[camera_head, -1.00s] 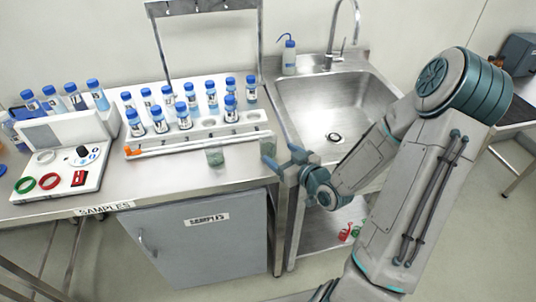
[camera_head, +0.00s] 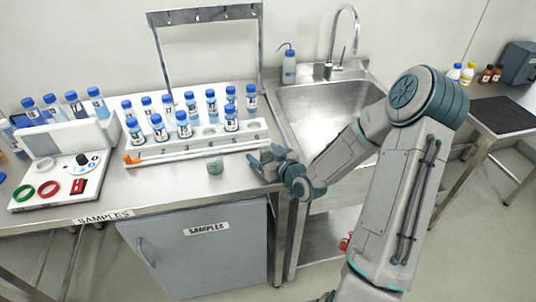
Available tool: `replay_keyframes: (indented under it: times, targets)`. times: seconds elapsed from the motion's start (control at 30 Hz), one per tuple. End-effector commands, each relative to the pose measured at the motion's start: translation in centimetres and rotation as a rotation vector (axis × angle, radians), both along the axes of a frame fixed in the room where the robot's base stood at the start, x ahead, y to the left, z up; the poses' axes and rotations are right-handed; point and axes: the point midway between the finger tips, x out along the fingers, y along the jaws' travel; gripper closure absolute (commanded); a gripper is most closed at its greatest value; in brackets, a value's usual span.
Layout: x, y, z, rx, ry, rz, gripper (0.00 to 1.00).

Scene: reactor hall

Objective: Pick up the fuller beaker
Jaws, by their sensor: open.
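A small glass beaker (camera_head: 215,167) with greenish-grey contents stands on the steel bench, in front of the sample rack. My gripper (camera_head: 263,158) is open at the bench's right edge, to the right of this beaker and apart from it. A second small beaker showed near this spot earlier; now my gripper covers that area, and I cannot tell whether the beaker is between the fingers. The fill levels cannot be compared from this view.
The white rack (camera_head: 150,158) holds several blue-capped sample bottles behind the beaker. An analyser (camera_head: 48,190) stands at the left. The sink (camera_head: 322,112) with its tap and a wash bottle (camera_head: 289,68) lies at the right.

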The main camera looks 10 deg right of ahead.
Motion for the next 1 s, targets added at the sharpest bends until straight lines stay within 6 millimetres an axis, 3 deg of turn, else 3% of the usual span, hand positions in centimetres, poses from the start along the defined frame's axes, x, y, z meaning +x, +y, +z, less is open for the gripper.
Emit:
replay_keyframes:
  times: [0.17,0.37,1.0]
  targets:
    - [0.02,-0.02,-0.01,-0.001,0.0,-0.001,0.27]
    - [0.0,-0.04,-0.01,-0.001,0.0,-0.001,0.77]
    - [0.03,-0.06,0.98,-0.003,-0.004,0.0,0.77]
